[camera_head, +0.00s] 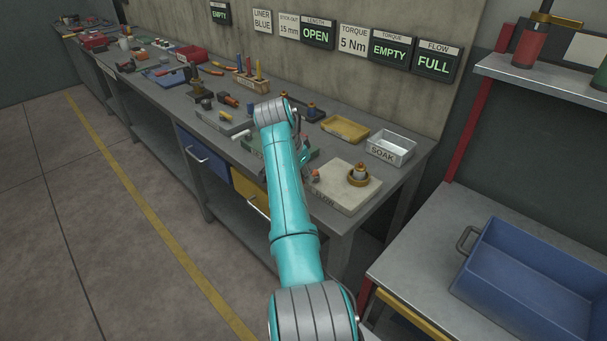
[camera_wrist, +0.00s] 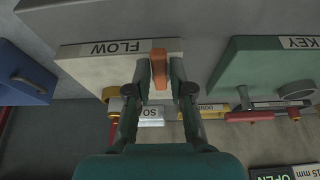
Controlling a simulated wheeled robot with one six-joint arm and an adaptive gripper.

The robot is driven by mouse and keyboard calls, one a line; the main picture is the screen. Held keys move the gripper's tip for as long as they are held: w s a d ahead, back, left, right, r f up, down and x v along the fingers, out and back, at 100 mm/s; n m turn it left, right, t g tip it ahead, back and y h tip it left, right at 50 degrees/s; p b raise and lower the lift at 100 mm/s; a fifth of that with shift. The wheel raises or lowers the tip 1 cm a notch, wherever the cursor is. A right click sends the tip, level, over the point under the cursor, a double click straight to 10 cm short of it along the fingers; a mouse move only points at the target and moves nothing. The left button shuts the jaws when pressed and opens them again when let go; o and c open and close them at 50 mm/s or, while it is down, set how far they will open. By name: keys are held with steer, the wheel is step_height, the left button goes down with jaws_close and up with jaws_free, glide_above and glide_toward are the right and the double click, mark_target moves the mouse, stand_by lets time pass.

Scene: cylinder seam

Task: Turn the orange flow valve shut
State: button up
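The orange flow valve (camera_wrist: 159,68) is a small upright lever on the cream block marked FLOW (camera_wrist: 90,66). In the head view the valve (camera_head: 316,174) shows as a small orange spot on the cream block (camera_head: 338,196). My gripper (camera_wrist: 158,78) is open in the wrist view. Its two fingers are on either side of the orange lever, with a narrow gap visible on each side. In the head view my arm hides part of the gripper. The wall display FLOW (camera_head: 434,62) reads FULL.
A brass fitting (camera_head: 358,176) stands on the same block. A green block marked KEY (camera_wrist: 260,75) is beside it. A SOAK tray (camera_head: 391,148) and a yellow tray (camera_head: 345,128) lie behind. A blue bin (camera_head: 530,275) stands at the right.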

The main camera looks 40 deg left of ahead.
steer(key=shift+o, duration=1)
steer(key=v, duration=1.2)
steer(key=shift+s, duration=0.15)
